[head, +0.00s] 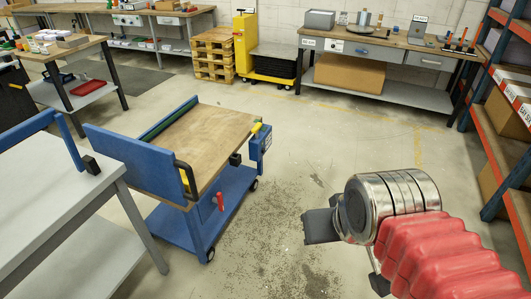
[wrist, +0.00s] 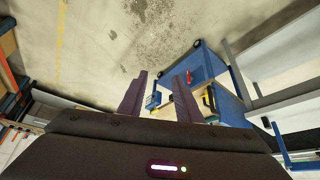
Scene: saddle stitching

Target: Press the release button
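No part is clearly recognisable as the release button. A blue cart (head: 152,165) with a wooden top stands left of centre. A small blue box (head: 261,143) with a pale label is on its right end, beside a yellow part (head: 257,127). A red lever-like part (head: 220,200) shows low on its near side. My gripper (head: 345,254) is at lower right, apart from the cart, with empty floor between them. In the wrist view my gripper (wrist: 163,82) has its two dark fingers apart with nothing between them. The cart (wrist: 205,65) and red part (wrist: 188,77) show upside down beyond them.
A grey table (head: 50,185) with a blue frame stands at left, close to the cart. A workbench (head: 390,50), a yellow stacker (head: 245,45) and pallets (head: 213,50) line the back. An orange-and-blue rack (head: 500,130) stands at right. The floor (head: 330,130) between is clear.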

